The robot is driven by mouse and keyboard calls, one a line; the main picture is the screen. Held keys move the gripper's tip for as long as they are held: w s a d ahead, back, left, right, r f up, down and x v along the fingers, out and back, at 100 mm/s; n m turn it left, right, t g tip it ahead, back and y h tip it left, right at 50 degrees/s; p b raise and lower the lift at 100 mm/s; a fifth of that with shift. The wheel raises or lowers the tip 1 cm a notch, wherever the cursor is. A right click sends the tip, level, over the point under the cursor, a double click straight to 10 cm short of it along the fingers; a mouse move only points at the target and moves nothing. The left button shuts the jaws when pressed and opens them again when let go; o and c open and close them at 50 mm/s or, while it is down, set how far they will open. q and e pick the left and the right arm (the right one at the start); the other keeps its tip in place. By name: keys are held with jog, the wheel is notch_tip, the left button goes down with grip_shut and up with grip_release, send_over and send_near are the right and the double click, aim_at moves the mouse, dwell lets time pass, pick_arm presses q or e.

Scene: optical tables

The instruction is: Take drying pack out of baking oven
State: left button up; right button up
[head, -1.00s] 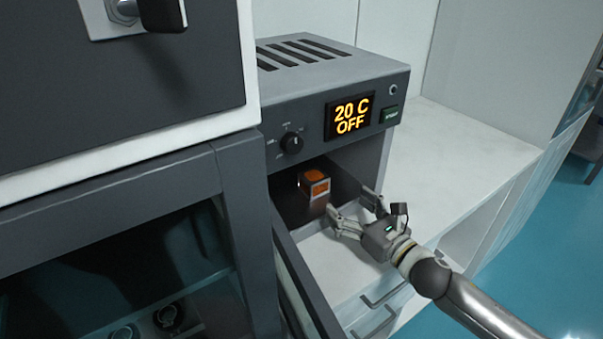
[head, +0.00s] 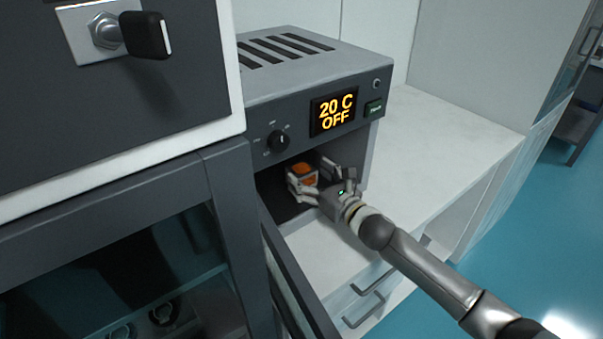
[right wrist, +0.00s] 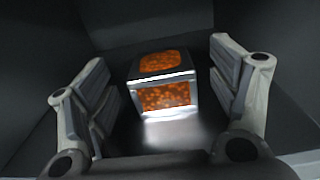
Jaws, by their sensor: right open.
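The drying pack (head: 304,171) is a small box with orange faces and pale edges. It sits on the dark floor inside the baking oven (head: 315,70), whose door stands open and whose display reads 20 C OFF. My right gripper (head: 312,178) is open and reaches into the oven mouth. In the right wrist view the drying pack (right wrist: 163,82) stands between the spread fingers (right wrist: 165,100), with a gap on each side. In the head view the fingers partly hide the pack. My left gripper is not in view.
The open oven door (head: 290,275) hangs at the left of the opening. A dark glass-fronted cabinet (head: 120,240) stands close on the left. The white counter (head: 450,140) right of the oven is clear. Drawer handles (head: 362,308) show below.

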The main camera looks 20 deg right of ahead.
jog(key=shift+w+a, duration=0.25)
jog(key=shift+w, duration=0.4)
jog(key=shift+c, duration=0.3)
jog(key=c, duration=1.1)
jog(key=shift+c, duration=0.2)
jog(key=shift+r, duration=0.1)
